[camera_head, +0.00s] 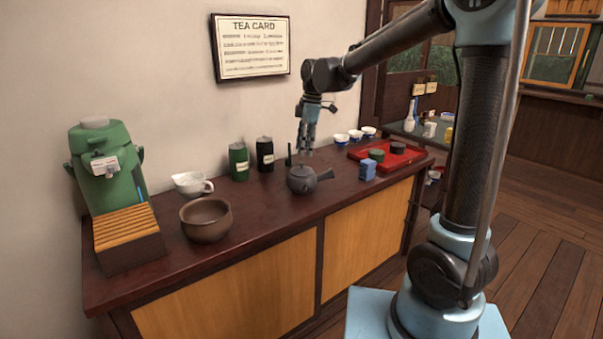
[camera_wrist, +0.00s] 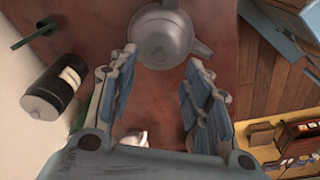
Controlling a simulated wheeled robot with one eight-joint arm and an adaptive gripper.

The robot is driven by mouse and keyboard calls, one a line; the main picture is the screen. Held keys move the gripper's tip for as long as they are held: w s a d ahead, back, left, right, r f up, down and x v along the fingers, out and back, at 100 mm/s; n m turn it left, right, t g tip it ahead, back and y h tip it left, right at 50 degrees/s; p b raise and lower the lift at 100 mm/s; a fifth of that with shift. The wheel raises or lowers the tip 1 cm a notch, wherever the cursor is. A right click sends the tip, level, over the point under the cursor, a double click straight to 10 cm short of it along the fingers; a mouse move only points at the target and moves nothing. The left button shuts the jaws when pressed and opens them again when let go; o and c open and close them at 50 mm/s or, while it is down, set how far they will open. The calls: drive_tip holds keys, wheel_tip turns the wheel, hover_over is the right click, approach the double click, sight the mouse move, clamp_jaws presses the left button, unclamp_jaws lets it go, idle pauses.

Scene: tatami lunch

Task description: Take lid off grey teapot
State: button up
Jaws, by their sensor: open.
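The grey teapot (camera_head: 302,184) stands on the dark counter, with its side handle pointing right. Its lid (camera_head: 299,170) is on top. My gripper (camera_head: 305,152) points down just above the lid, apart from the teapot as far as I can tell. In the wrist view my gripper (camera_wrist: 160,62) is open, with its blue fingers spread and nothing between them. The teapot (camera_wrist: 164,32) shows there at the top, just beyond the fingertips and partly cut off by the frame edge.
A green canister (camera_head: 238,162) and a black canister (camera_head: 265,155) stand behind and left of the teapot. A brown bowl (camera_head: 205,222) and white cup (camera_head: 190,184) stand further left.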

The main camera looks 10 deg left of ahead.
sight(302, 168)
drive_tip(key=shift+a+f, duration=0.2)
drive_tip(key=shift+f, duration=1.35)
drive_tip(key=shift+a+f, duration=0.15)
drive_tip(key=shift+f, duration=1.35)
clamp_jaws()
